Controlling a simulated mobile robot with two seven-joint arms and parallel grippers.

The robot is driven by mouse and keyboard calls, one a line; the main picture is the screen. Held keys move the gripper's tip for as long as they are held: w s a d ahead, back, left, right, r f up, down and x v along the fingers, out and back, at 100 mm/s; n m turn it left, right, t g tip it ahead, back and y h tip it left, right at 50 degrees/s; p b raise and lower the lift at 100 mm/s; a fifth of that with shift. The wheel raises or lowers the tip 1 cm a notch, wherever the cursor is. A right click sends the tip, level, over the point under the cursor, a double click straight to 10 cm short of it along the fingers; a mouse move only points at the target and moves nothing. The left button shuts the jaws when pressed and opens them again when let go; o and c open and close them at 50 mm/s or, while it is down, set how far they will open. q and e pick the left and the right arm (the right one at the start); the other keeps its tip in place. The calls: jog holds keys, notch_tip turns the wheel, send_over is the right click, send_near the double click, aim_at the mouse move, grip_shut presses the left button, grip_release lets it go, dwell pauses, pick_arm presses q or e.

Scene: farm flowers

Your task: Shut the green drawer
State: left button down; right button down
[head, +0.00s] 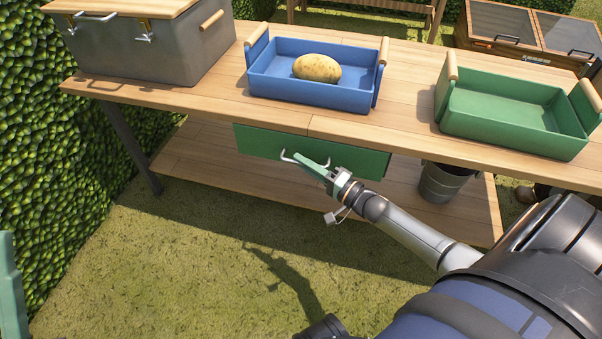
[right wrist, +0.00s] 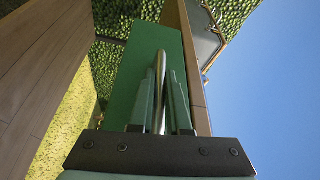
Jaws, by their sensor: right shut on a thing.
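The green drawer (head: 358,157) sits under the wooden table top, its front facing me. Its front looks close to flush beneath the table edge; I cannot tell whether a small gap is left. My right gripper (head: 308,163) is at the drawer's metal handle (head: 288,158), shut on it. In the right wrist view the handle (right wrist: 160,80) stands between the two green fingers (right wrist: 160,105), with the drawer front (right wrist: 135,75) just beyond. At the lower left of the head view a green part (head: 10,290) shows, likely my left gripper; its jaw state is unclear.
On the table (head: 415,85) stand a blue tray (head: 310,92) holding a potato (head: 317,68), an empty green tray (head: 500,125) and a grey box (head: 165,50). A lower shelf (head: 215,165) and a metal bucket (head: 440,185) are below. Grass in front is clear.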

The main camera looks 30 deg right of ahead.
pick_arm(q)
jog(key=shift+s, duration=0.1)
pick_arm(e)
jog(key=shift+w+d, duration=0.1)
jog(key=shift+d, duration=0.2)
jog(key=c, duration=0.9)
grip_release()
pick_arm(q)
jog(key=shift+d, duration=0.1)
pick_arm(e)
jog(key=shift+a, duration=0.1)
jog(key=shift+s, duration=0.25)
pick_arm(q)
jog(key=r+p, duration=0.2)
jog(key=r+m+p, duration=0.1)
jog(key=shift+a+r, duration=0.25)
jog(key=shift+r, duration=0.05)
pick_arm(e)
jog(key=v, duration=1.2)
pick_arm(q)
jog(key=shift+f, duration=0.1)
